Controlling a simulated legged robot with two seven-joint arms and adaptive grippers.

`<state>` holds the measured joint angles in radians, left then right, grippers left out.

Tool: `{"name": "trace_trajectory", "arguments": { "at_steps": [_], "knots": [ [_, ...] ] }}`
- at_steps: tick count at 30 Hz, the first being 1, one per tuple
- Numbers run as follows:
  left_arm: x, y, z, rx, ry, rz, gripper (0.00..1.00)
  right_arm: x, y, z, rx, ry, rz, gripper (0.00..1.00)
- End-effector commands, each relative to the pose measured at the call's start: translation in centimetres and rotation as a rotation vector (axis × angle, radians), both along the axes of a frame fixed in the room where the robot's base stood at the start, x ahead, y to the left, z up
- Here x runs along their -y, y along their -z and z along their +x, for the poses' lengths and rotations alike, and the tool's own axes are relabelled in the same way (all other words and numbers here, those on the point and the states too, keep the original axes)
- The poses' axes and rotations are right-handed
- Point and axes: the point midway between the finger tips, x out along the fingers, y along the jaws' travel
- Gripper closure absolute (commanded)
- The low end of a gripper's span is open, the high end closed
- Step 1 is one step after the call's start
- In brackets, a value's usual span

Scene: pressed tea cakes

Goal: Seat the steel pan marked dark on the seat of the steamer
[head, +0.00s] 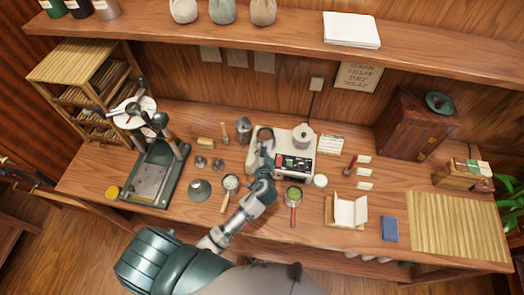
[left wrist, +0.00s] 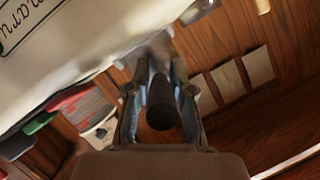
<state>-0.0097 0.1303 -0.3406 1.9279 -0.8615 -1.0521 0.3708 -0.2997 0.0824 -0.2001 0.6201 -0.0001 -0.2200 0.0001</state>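The cream steamer (head: 285,165) stands at the back middle of the bench, with a round steel vessel (head: 303,135) on its right side. A round steel pan (head: 264,132) with a brown inside is at the steamer's left top; I cannot tell whether it rests in the seat or is just above it. No mark on it is readable. My left gripper (head: 262,156) reaches it from the front. In the left wrist view its fingers (left wrist: 157,75) are closed on both sides of a dark handle (left wrist: 161,105), with blurred steel (left wrist: 150,48) beyond. My right gripper is out of view.
A strainer with a pale handle (head: 228,188) and one with a red handle and green contents (head: 293,194) lie in front. A dark press (head: 152,175) stands left. A steel canister (head: 244,130) is close left of the steamer. The shelf (head: 290,35) overhangs behind.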

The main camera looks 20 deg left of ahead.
Motion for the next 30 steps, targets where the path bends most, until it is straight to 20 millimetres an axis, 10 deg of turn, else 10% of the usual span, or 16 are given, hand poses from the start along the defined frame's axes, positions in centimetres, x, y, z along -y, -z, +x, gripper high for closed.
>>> {"name": "trace_trajectory", "arguments": {
  "at_steps": [14,30],
  "knots": [
    [0.4,-0.1,-0.7,-0.002,0.000,-0.002,0.54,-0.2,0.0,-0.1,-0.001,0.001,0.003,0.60],
    [4.9,-3.2,-9.2,-0.004,0.001,-0.002,0.54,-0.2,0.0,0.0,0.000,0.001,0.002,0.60]
  ]
}}
